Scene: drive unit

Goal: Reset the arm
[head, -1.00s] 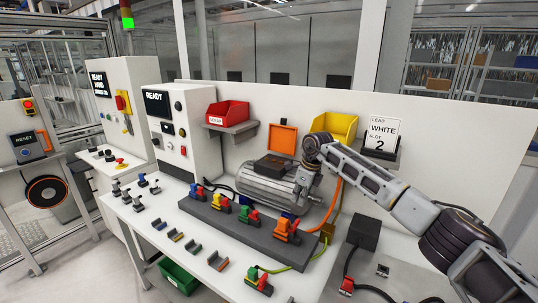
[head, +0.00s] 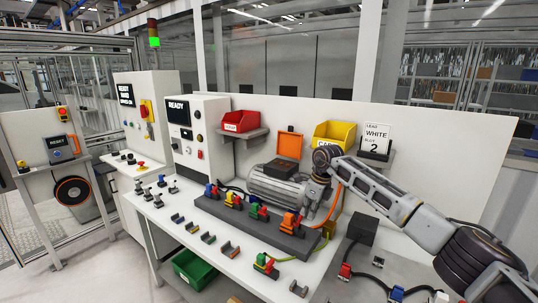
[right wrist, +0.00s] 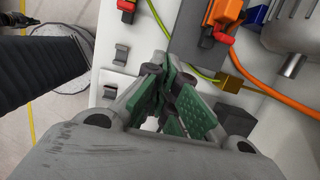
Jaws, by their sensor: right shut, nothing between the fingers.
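My right arm comes in from the right in the head view and reaches over the workbench (head: 165,232). Its wrist is bent down beside the grey motor (head: 270,187), and my right gripper (head: 318,192) points downward there, small and partly hidden. In the right wrist view, the green-padded fingers of the right gripper (right wrist: 172,98) are together with nothing between them. They are above the white bench top, near the dark connector block (right wrist: 205,45).
The block (head: 235,222) with coloured clamps stands before the motor. Small clips and a red-green clamp (head: 265,265) lie on the bench front. Red (head: 242,121) and yellow (head: 333,135) bins sit behind. A RESET panel (head: 60,145) stands far left. An orange cable (right wrist: 265,103) runs nearby.

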